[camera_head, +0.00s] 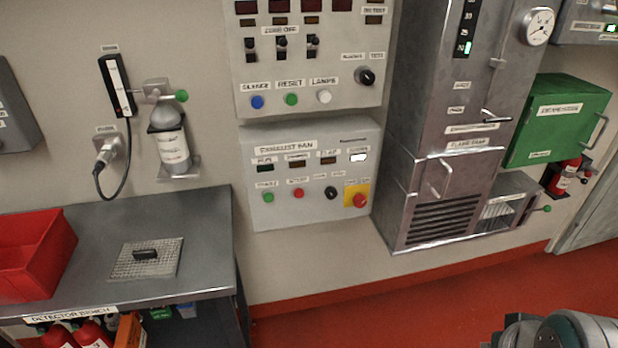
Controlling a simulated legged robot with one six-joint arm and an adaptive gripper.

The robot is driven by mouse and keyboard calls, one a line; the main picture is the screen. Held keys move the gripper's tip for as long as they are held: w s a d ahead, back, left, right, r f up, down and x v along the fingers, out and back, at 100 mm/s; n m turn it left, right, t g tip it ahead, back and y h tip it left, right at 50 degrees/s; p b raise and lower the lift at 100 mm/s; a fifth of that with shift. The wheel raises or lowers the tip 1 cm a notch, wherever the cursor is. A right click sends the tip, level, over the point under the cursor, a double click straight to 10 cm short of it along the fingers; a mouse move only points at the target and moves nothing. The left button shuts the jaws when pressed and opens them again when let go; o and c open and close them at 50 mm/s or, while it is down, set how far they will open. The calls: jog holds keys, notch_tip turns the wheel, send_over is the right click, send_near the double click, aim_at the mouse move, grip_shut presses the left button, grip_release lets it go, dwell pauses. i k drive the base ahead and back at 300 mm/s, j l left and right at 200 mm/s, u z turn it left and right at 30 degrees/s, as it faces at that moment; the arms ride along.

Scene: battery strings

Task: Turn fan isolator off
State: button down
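The exhaust fan panel (310,176) is a grey box on the wall in the middle of the head view, labelled "EXHAUST FAN". Its lower row has a green button (269,198), a red button (298,194), a black knob (330,193) and a red knob (359,200) on a yellow plate (349,189). The small label on the yellow plate is too blurred to read with certainty, and the knob's turned position cannot be told. Above the row are dark indicator windows and one lit white window (359,157). My gripper is not in view; only part of my arm shows at the bottom right.
A panel (262,75) with switches and buttons hangs directly above. A metal cabinet (455,90) with handles stands close to the right, beside a green box (557,118). A bench (205,215) with a red bin (35,255) is left. The red floor ahead looks clear.

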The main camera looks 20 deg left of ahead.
aim_at(359, 200)
jog(key=i+l, duration=0.15)
jog(key=i, duration=0.3)
jog(key=i+l, duration=0.1)
jog(key=i, duration=0.4)
jog(key=l+z, duration=0.05)
